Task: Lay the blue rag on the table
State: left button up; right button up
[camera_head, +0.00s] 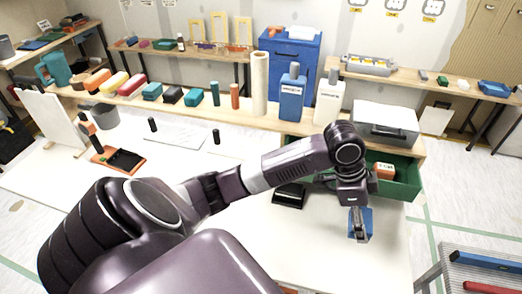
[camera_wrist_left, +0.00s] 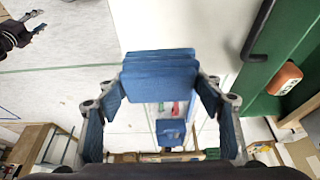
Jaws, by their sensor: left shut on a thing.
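The blue rag (camera_head: 367,220) hangs in my left gripper (camera_head: 358,228), above the white table top (camera_head: 325,255) near its right side. In the left wrist view, the rag (camera_wrist_left: 160,75) is a folded stack of blue layers between the two fingertips of my left gripper (camera_wrist_left: 163,92). The gripper is shut on it. The table top (camera_wrist_left: 220,20) shows white beyond it. My right gripper (camera_wrist_left: 35,22) shows small at the upper left of the wrist view, with its fingers apart and nothing seen between them.
An open green drawer (camera_head: 400,185) with an orange-brown item (camera_head: 384,170) is close behind my left gripper. A black object (camera_head: 289,194) lies left of it. Bottles, rolls and sponges line the back shelf. A rack with blue and red tools (camera_head: 488,262) stands at lower right.

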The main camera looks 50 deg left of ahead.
pick_arm(q)
jog(key=shift+f, duration=0.1)
jog(key=p, duration=0.2)
send_over(345, 259)
jog(key=s+a, duration=0.1)
notch_tip(345, 259, down, 15)
jog(key=shift+r, duration=0.1)
notch_tip(345, 259, down, 5)
jog(key=shift+r+p, duration=0.2)
jog(key=shift+p, duration=0.15)
jog(key=shift+a+f, duration=0.1)
jog(key=shift+f, duration=0.1)
pick_arm(e)
jog(key=r, duration=0.2)
jog(key=shift+s+d+r, duration=0.25)
jog(key=shift+r, duration=0.1)
pick_arm(q)
jog(key=shift+f, duration=0.2)
jog(key=o, duration=1.2)
jog(key=shift+c, duration=0.2)
pick_arm(e)
jog(key=shift+a+f, duration=0.1)
jog(key=shift+a, duration=0.05)
pick_arm(q)
jog(key=shift+r, duration=0.15)
